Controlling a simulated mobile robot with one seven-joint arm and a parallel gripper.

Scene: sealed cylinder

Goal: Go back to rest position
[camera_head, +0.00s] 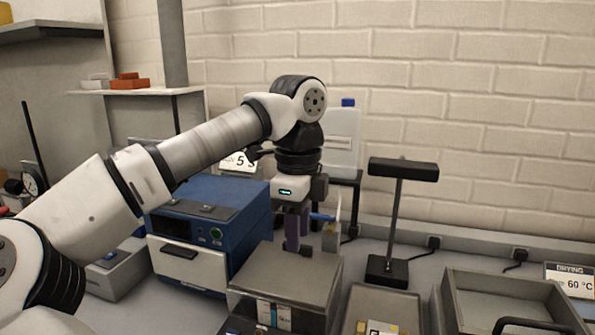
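My arm reaches in from the left edge, bends at the elbow and points down over the middle of the bench. My gripper (298,247) hangs with its dark purple fingers pointing down, just above or behind a grey metal box (285,275). The fingers overlap in this view, so I cannot tell whether they are open or shut. No held object shows clearly between them. A small green light glows on the gripper's white housing. I see no sealed cylinder that I can make out.
A blue machine (213,222) with a white front stands left of my gripper. A small blue-and-beige item (331,236) is close on its right. A black-topped stand (390,268), an open grey tray (465,305) and a "DRYING 60 °C" sign (571,282) are further right. A brick wall (470,120) is behind.

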